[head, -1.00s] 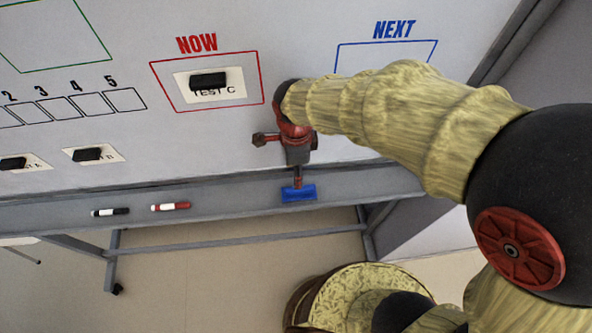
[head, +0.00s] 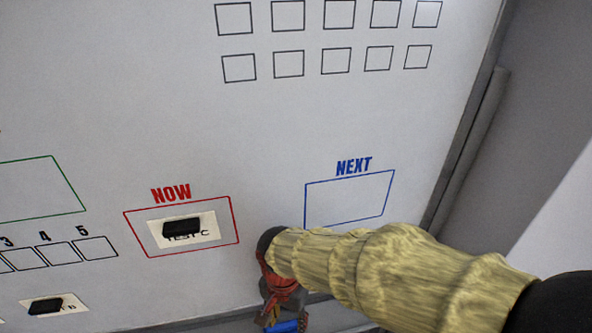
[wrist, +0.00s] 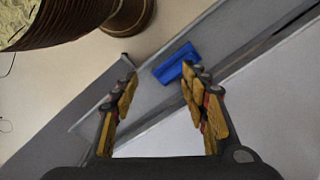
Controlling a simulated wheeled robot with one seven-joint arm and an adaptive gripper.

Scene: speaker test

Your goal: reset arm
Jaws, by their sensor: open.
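My gripper (head: 279,311) hangs in front of the whiteboard (head: 280,130), at the bottom of the head view. In the wrist view its two fingers (wrist: 156,69) stand wide apart with nothing held between them. A blue block, maybe an eraser (wrist: 174,63), lies on the grey tray (wrist: 150,95) below the board, beyond the fingertips and nearer the right finger. A bit of the blue block also shows at the bottom of the head view (head: 286,326). My arm crosses the head view from the lower right.
A card marked TEST C with a black magnet (head: 181,227) sits in the red NOW frame. The blue NEXT frame (head: 348,196) is empty. Another card with a magnet (head: 45,306) is at lower left. The small squares at the top look empty.

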